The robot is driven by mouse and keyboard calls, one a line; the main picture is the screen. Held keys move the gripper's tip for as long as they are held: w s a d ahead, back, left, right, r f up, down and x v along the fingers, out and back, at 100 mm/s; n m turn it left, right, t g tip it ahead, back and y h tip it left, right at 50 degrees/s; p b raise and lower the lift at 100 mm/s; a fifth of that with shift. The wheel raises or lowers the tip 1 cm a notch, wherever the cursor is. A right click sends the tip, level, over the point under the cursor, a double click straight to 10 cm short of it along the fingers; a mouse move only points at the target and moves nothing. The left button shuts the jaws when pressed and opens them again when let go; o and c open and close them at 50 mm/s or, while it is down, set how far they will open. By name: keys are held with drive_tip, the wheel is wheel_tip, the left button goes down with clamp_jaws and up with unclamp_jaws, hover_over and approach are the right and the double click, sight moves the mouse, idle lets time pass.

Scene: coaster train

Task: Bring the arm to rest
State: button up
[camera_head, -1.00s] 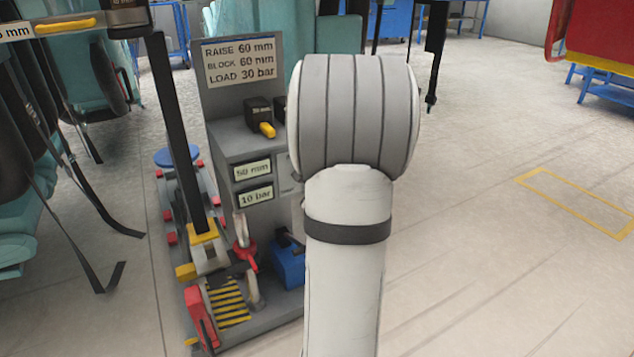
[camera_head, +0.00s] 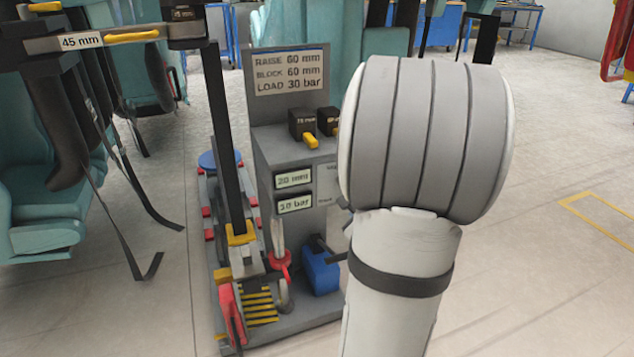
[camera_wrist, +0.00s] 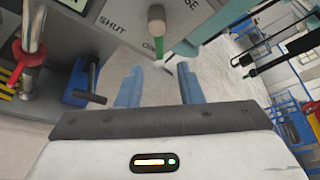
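My gripper shows in the wrist view (camera_wrist: 160,88) with its two blue fingers apart and nothing between them. In the head view my own grey and white arm covers it. A lever with a pale knob (camera_wrist: 156,22) and green shaft stands just beyond the fingers, on a grey panel (camera_wrist: 110,18) marked SHUT and, partly hidden, a word starting with O. The fingers appear apart from the lever. In the head view the grey console (camera_head: 290,150) stands left of my arm.
A sign (camera_head: 290,73) reads RAISE 60 mm, BLOCK 60 mm, LOAD 30 bar. Black blocks (camera_head: 302,122) sit on the console. Teal seats (camera_head: 45,200) with hanging straps stand left. Floor (camera_head: 550,270) is clear right.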

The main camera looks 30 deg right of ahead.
drive_tip(key=w+a+r+n+t+y+p, duration=0.1)
drive_tip(key=w+a+r+n+y+p, duration=0.3)
drive_tip(key=a+r, duration=0.35)
drive_tip(key=w+a+r+n+t+y+p, duration=0.1)
drive_tip(key=a+r+n+y+p, duration=0.4)
drive_tip(key=a, duration=0.3)
drive_tip(key=s+a+r+n+g+y+p, duration=0.25)
drive_tip(key=a+r+n+p, duration=0.25)
drive_tip(key=a, duration=0.3)
drive_tip(key=s+a+r+n+g+y+p, duration=0.2)
drive_tip(key=a+r+n+g+y+p, duration=0.1)
drive_tip(key=a+r+n+p, duration=0.4)
drive_tip(key=s+a+r+n+g+h+p, duration=0.2)
drive_tip(key=s+a+r+n+g+p, duration=0.35)
drive_tip(key=s+p, duration=0.3)
drive_tip(key=s+d+r+n+g+h+p, duration=0.1)
drive_tip(key=s+d+r+n+h+p, duration=0.2)
drive_tip(key=d+r+n+h+p, duration=0.2)
wheel_tip(320, 180, up, 4)
drive_tip(key=n+p, duration=0.1)
drive_tip(key=p, duration=0.1)
drive_tip(key=shift+s+f+p, duration=0.15)
drive_tip(key=shift+p, duration=0.25)
